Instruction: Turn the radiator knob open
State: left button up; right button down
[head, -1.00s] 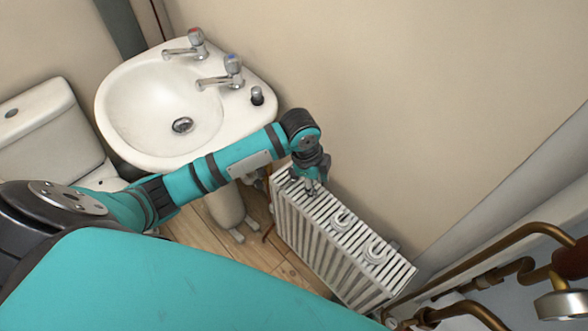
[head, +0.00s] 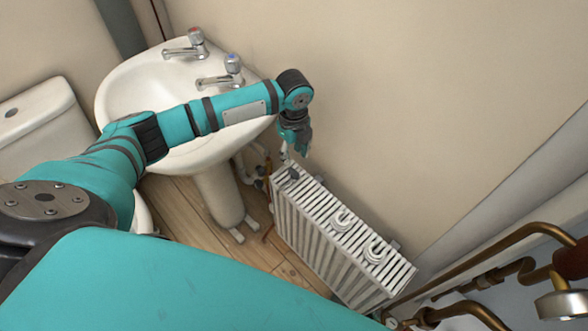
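The white ribbed radiator (head: 330,231) stands low against the wall, right of the sink. A small dark knob-like part (head: 262,184) sits by its left end, beside the pipes; I cannot tell for sure that it is the radiator knob. Another small grey piece (head: 293,173) shows at the radiator's top left end. My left gripper (head: 297,152) hangs pointing down above and just behind that end, apart from the knob-like part. Its fingers are small and partly hidden, so their opening is unclear. My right gripper is out of view.
The white sink (head: 125,82) with two taps stands left of the radiator, under my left arm. A toilet (head: 38,115) is at far left. Two white curled pieces (head: 374,251) lie on the radiator top. Copper pipes (head: 480,243) run at lower right. Wood floor (head: 190,205) is below.

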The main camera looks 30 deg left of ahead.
aim_at(294, 171)
pick_arm(q)
notch_tip(294, 171, down, 8)
jog(key=shift+f, duration=0.2)
grip_shut()
dwell(0.4)
